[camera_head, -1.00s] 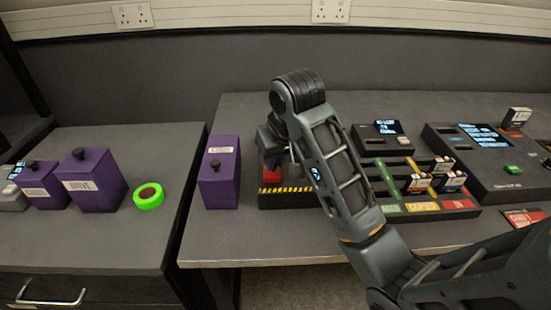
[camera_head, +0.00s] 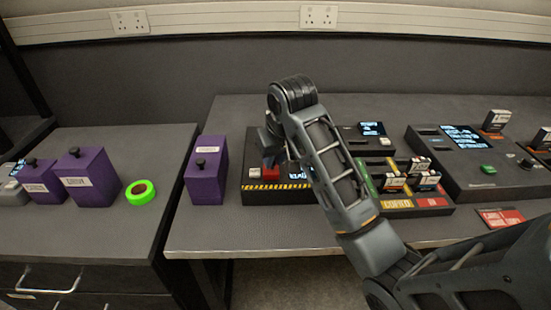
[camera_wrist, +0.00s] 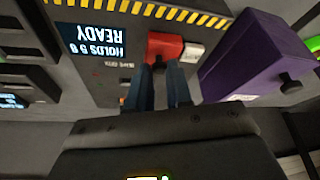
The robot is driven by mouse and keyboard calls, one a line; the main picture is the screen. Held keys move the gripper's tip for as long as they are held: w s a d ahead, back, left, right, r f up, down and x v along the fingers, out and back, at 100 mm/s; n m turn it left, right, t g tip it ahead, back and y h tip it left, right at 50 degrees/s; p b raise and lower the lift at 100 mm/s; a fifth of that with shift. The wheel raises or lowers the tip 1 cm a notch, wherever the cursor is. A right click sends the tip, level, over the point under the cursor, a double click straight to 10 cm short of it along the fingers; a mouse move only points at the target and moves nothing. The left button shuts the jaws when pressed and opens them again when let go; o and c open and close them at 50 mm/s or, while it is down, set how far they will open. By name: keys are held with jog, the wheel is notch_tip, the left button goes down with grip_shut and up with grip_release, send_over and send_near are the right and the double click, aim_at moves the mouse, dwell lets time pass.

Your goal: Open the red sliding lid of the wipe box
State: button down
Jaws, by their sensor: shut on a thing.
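The wipe box (camera_head: 250,197) is a low dark box with a yellow-and-black striped front edge, on the bench. It also shows in the wrist view (camera_wrist: 105,72), with a lit screen reading READY. Its red sliding lid (camera_head: 269,174) is near the left part of the top and shows in the wrist view (camera_wrist: 165,45). A pale block (camera_head: 254,172) lies uncovered beside the lid, also seen in the wrist view (camera_wrist: 193,52). My gripper (camera_wrist: 161,68) is shut on the red lid; the exact contact is partly hidden by the fingers. My arm hides the box's right part in the head view.
A purple box with a black knob (camera_head: 207,178) stands close left of the wipe box. Dark devices and a rack of small cartons (camera_head: 410,178) stand to the right. Green tape (camera_head: 140,190) and more purple boxes (camera_head: 88,180) are on the left bench, across a gap.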

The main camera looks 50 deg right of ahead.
jog(key=c, duration=1)
grip_release()
jog(key=shift+c, duration=0.2)
jog(key=p+v, duration=0.4)
jog(key=v, duration=0.3)
jog(key=shift+r, duration=0.35)
jog(key=shift+a+f, duration=0.1)
jog(key=shift+a, duration=0.1)
